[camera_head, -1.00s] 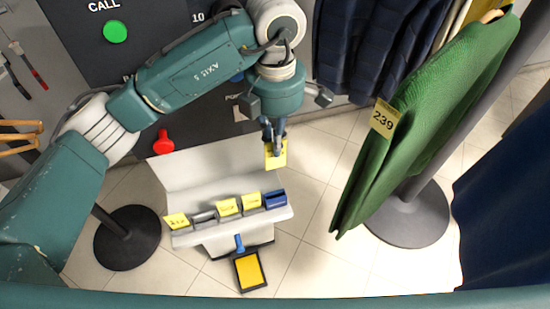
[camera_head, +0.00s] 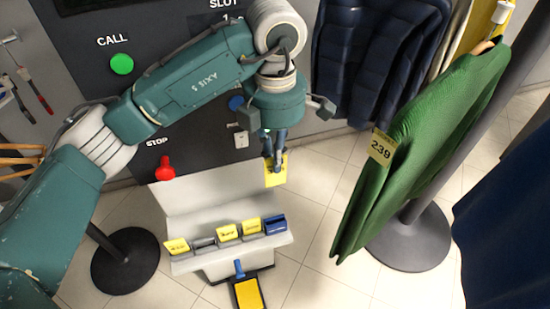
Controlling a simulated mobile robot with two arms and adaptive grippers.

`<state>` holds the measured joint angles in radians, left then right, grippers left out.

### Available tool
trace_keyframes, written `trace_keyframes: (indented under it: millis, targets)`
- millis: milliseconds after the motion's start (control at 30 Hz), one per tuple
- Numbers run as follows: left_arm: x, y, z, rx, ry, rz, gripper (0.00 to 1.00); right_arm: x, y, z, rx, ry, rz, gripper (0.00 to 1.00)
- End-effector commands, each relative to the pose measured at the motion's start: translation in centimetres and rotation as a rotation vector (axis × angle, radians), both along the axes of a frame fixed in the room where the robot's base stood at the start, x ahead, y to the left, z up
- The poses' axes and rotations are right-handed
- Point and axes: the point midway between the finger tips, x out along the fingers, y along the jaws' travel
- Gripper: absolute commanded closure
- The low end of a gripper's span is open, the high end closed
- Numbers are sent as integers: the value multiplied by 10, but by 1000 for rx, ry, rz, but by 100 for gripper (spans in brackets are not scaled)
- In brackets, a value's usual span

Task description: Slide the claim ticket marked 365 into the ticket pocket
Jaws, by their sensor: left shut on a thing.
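My left gripper (camera_head: 274,168) is in the middle of the view, pointing down, shut on a yellow ticket (camera_head: 276,180). The ticket hangs in the air above a pale grey rack (camera_head: 212,262). Its number cannot be read, as the fingers cover part of it. The rack has a row of holders. Yellow tickets (camera_head: 228,232) stand in some, a grey one (camera_head: 203,243) looks empty, and a blue one (camera_head: 275,225) is at the right end. I cannot tell for certain which part is the ticket pocket. My right gripper is not in view.
A dark panel behind carries a green CALL button (camera_head: 121,64), a red STOP knob (camera_head: 165,170) and a small white plate (camera_head: 241,139). A green sweater (camera_head: 420,140) tagged 239 hangs at right. Round dark stand bases (camera_head: 125,262) are on the tiled floor.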

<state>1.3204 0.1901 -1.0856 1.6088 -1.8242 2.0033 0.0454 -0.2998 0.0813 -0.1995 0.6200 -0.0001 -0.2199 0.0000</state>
Motion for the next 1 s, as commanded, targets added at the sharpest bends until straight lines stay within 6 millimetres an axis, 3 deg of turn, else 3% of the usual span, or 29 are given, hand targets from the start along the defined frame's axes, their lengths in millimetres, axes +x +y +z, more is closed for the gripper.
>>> trace_keyframes:
  millis: [700, 1000]
  targets:
    - [0, 0, 45, 0, 0, 0, 100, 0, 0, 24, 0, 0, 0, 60]
    - [0, 0, 48, 0, 0, 0, 100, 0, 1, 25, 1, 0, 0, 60]
